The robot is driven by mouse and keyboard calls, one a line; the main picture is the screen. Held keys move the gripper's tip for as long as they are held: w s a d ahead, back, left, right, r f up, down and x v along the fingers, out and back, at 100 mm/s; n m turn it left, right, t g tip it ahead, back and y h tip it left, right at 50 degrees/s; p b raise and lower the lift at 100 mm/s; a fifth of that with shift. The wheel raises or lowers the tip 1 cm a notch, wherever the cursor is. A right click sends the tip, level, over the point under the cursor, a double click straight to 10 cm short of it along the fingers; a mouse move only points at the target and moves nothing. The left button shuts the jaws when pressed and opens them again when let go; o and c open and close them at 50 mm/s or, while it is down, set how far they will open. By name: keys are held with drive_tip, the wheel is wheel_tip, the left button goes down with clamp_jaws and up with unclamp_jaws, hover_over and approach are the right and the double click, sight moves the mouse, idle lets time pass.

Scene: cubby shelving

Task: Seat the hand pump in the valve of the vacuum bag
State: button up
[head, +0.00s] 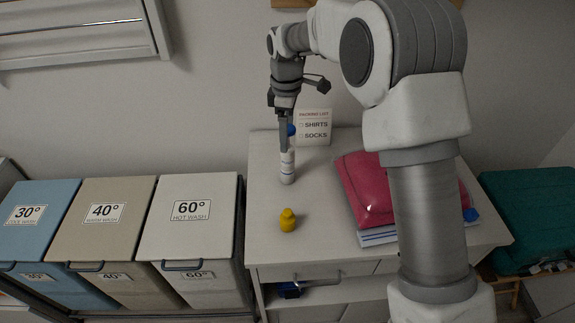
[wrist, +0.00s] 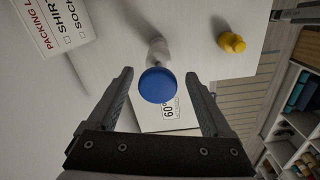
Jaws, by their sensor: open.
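A plump pink bag (head: 362,188), seemingly the vacuum bag, lies at the right on a white and blue layer (head: 377,238). A blue part (head: 470,214) shows at its right, perhaps the valve. My arm hides the bag's middle.
A yellow bottle-like object (head: 288,220) stands in front of the pump. A packing list card (head: 314,127) stands behind it against the wall. Laundry bins (head: 188,215) are left of the cabinet, and a teal case (head: 535,215) is at the right.

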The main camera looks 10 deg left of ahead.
sight(287, 165)
wheel_tip(287, 165, down, 7)
drive_tip(key=shift+r, duration=0.15)
drive_tip(key=shift+w, duration=0.1)
clamp_jaws()
idle(0.5)
